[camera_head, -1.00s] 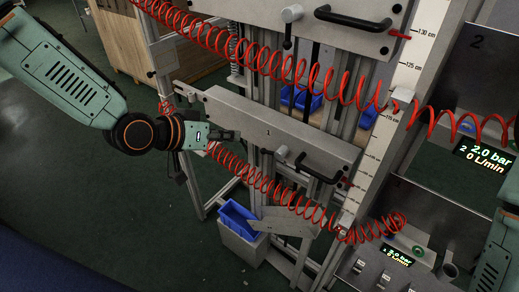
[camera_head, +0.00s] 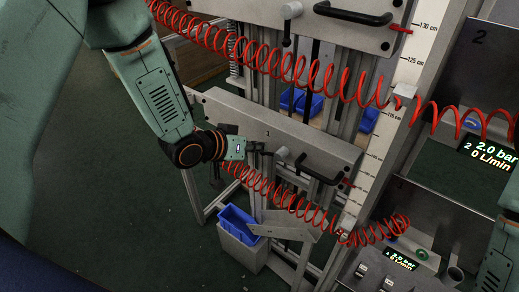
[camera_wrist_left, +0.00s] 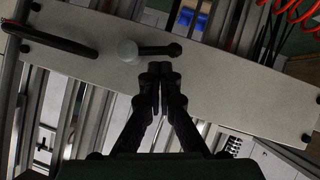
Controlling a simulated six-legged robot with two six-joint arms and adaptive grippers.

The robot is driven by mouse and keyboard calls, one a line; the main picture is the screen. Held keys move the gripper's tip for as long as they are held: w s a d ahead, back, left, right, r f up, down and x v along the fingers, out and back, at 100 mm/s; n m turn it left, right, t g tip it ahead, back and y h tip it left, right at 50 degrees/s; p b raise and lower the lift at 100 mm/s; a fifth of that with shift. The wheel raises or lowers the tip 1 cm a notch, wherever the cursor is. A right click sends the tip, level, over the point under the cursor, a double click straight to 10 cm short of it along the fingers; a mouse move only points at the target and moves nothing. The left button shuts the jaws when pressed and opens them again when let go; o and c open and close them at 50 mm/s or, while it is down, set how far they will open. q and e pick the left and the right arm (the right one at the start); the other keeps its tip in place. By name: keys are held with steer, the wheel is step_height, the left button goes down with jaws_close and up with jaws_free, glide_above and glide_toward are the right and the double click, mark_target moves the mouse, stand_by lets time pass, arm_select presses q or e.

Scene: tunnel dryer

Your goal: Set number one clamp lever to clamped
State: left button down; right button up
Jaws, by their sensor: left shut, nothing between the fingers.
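The number one clamp lever is on the grey plate (camera_head: 310,140) marked 1. Its pale round hub (camera_head: 282,154) shows in the head view. In the left wrist view the hub (camera_wrist_left: 127,52) is whitish, and the dark lever arm (camera_wrist_left: 155,50) points right from it, along the plate, to a round tip. My left gripper (camera_head: 262,150) is shut and empty, in front of the plate just left of the hub. In the left wrist view its fingertips (camera_wrist_left: 158,67) are together right beside the lever arm; whether they touch it I cannot tell. My right gripper is out of view.
A black handle (camera_head: 318,170) sits on the plate right of the hub. A red coiled hose (camera_head: 285,195) hangs below the plate; another (camera_head: 260,55) crosses above it. A higher plate carries lever two (camera_head: 288,25), hanging down. A blue bin (camera_head: 238,222) stands below.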

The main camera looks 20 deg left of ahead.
arm_select(q)
steer(key=shift+f, duration=0.4)
steer(key=shift+s, duration=0.1)
steer(key=shift+r, duration=0.1)
steer(key=shift+d, duration=0.1)
steer(key=shift+a+f+n+h, duration=0.2)
steer(key=shift+f+n+h, duration=0.05)
steer(key=shift+n+h, duration=0.05)
steer(key=shift+d+f, duration=0.1)
steer(key=shift+f, duration=0.05)
steer(key=shift+f+n+h, duration=0.15)
steer(key=shift+n+h, duration=0.25)
steer(key=shift+h, duration=0.1)
